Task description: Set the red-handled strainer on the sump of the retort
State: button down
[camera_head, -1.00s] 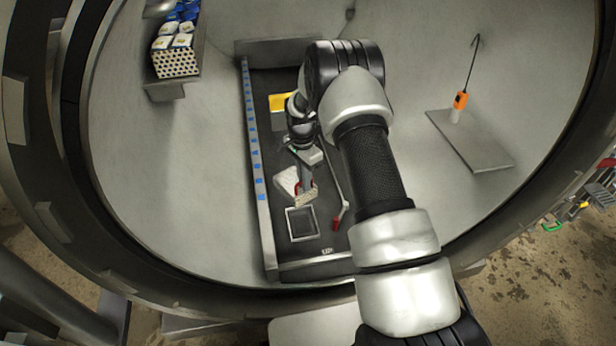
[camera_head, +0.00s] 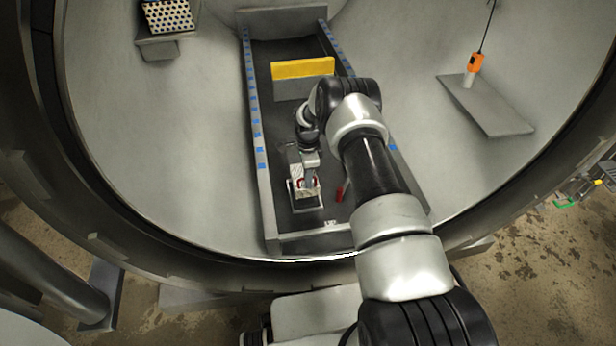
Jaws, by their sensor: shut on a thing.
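My gripper (camera_head: 308,179) points down inside the retort, near the front of the dark channel. It is shut on the strainer (camera_head: 304,190), a small pale perforated piece with bits of red showing beside the fingers; the fingers hide much of it. The sump (camera_head: 306,208) is a dark square with a light rim in the channel floor. The strainer is over the back part of the sump and covers some of it. I cannot tell whether it touches the rim.
A red-ended tool (camera_head: 340,191) lies right of the sump, partly behind my arm. A yellow-topped block (camera_head: 303,69) crosses the channel farther back. The channel's left wall (camera_head: 261,165) carries blue marks. An orange-handled hook tool (camera_head: 475,64) stands on the right shelf (camera_head: 487,106).

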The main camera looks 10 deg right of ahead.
aim_at(308, 191)
jog(key=shift+f+b, duration=1.05)
jog(key=shift+f, duration=1.15)
jog(key=shift+f+b, duration=1.2)
jog(key=shift+b, duration=0.1)
jog(key=c, duration=1.8)
grip_release()
jog(key=r+p, duration=0.1)
jog(key=r, duration=0.4)
jog(key=r+p, duration=0.1)
jog(key=r, duration=0.5)
jog(key=r+p, duration=0.2)
jog(key=r, duration=0.4)
jog(key=shift+w+r, duration=0.25)
jog(key=shift+w, duration=0.05)
